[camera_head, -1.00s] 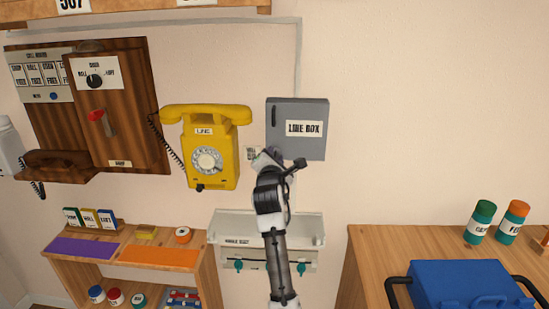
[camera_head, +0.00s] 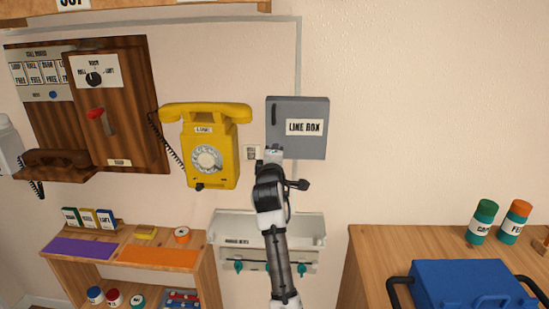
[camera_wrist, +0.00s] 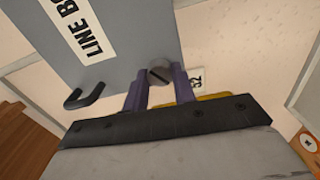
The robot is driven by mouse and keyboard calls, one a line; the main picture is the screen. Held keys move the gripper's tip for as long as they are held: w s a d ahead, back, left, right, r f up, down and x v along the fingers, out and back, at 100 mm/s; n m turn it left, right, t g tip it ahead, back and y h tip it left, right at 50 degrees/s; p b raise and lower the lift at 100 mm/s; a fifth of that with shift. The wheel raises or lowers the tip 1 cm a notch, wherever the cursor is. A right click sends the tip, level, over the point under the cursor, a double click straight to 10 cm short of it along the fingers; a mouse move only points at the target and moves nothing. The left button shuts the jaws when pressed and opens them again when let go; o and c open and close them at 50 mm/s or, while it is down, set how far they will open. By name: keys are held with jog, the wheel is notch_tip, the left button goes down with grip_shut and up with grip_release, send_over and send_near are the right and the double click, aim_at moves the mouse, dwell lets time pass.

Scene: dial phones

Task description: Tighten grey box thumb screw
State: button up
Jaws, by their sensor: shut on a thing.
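The grey box labelled "LINE BOX" (camera_head: 300,115) is mounted on the wall right of the yellow phone, with its door closed. In the wrist view the box (camera_wrist: 120,65) fills the upper left, with its dark handle (camera_wrist: 84,97) at the lower left. The thumb screw (camera_wrist: 158,73) is a round grey head with a dark slot, at the box's edge. My gripper (camera_wrist: 159,84) has its two purple-grey fingers on either side of the screw, shut on it. In the head view my gripper (camera_head: 272,152) covers the screw at the box's lower left.
The yellow dial phone (camera_head: 210,145) hangs close on the left, with a small wall plate (camera_head: 252,153) beside it. A white wall shelf (camera_head: 305,228) with teal-ended hooks is below. A wooden counter with a blue case (camera_head: 470,283) stands at the right.

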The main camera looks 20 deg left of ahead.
jog(key=shift+d+m+b, duration=0.1)
jog(key=shift+m+b, duration=2.4)
jog(key=shift+m, duration=9.8)
jog(key=o, duration=1)
